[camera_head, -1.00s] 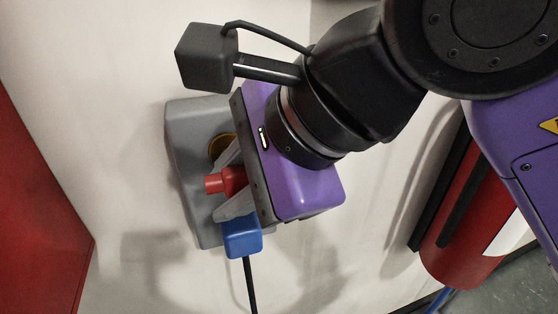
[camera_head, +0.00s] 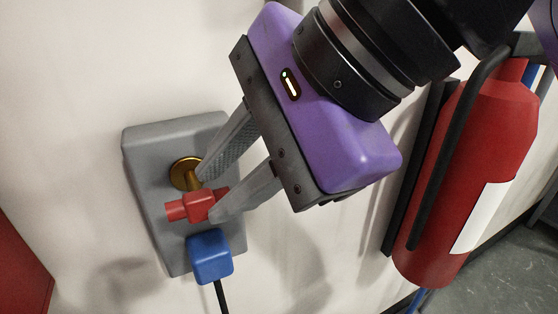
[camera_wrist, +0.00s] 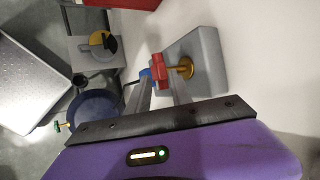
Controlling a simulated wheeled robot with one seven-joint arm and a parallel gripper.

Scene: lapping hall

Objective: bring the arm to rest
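My gripper (camera_head: 207,200) is in the middle of the head view, its purple body tilted and its two grey fingers pointing left toward the wall. The fingers are spread, with a gap between the tips. A red handle (camera_head: 193,207) sits on a brass fitting (camera_head: 182,172) on a grey wall box (camera_head: 150,150). The fingertips are close to the handle, and the lower finger hides part of it. I cannot tell whether they touch it. In the wrist view the red handle (camera_wrist: 161,72) lies just beyond the fingertips (camera_wrist: 160,88).
A blue plug (camera_head: 210,257) with a black cable sits at the box's lower end. A red fire extinguisher (camera_head: 480,170) stands right of my gripper. A red panel (camera_head: 20,260) is at lower left. A dark blue round container (camera_wrist: 92,112) stands left in the wrist view.

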